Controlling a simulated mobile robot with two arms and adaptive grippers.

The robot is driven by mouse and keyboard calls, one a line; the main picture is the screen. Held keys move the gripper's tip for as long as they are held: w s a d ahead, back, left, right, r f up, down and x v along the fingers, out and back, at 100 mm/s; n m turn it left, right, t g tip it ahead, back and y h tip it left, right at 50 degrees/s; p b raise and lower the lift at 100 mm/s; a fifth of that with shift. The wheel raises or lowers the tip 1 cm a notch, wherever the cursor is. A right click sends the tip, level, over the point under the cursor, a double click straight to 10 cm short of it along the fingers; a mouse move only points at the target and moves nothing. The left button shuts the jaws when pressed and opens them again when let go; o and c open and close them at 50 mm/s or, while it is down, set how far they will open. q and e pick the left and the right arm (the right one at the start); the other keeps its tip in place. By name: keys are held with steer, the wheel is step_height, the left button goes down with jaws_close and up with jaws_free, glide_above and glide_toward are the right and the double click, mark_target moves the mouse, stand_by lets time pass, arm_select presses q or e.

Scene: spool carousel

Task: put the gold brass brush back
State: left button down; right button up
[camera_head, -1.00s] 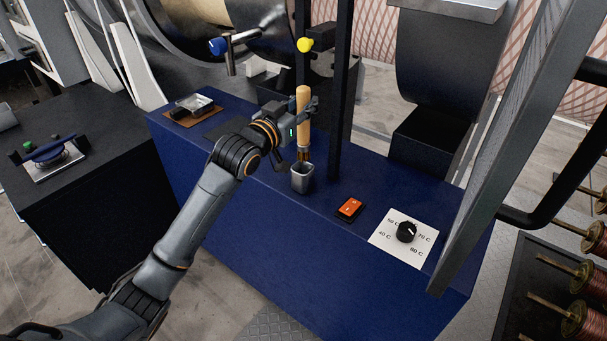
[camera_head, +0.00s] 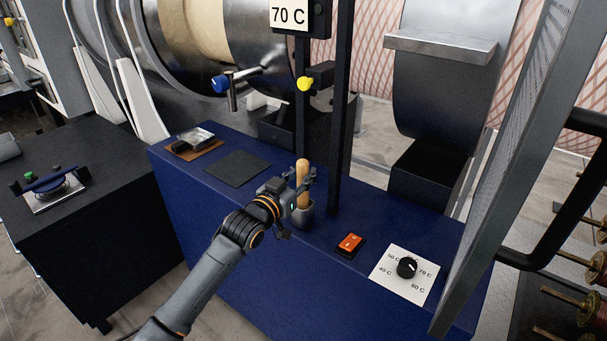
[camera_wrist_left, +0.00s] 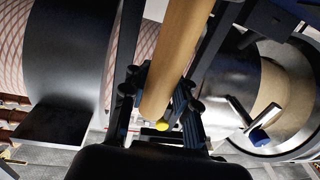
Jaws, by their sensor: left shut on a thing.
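The brass brush (camera_head: 302,181) stands upright with its wooden handle up. Its lower end is inside the small grey square cup (camera_head: 302,216) on the blue bench, so the bristles are hidden. My left gripper (camera_head: 308,182) is shut on the brush's handle, just above the cup's rim. In the left wrist view the wooden handle (camera_wrist_left: 178,60) runs between the two fingers of the left gripper (camera_wrist_left: 160,95). My right gripper is not in view.
Black posts (camera_head: 340,120) rise close behind the cup. A tilted grey panel (camera_head: 490,160) stands at right.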

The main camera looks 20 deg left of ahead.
arm_select(q)
steer(key=c, duration=1)
jaws_free()
steer(key=shift+c, duration=0.2)
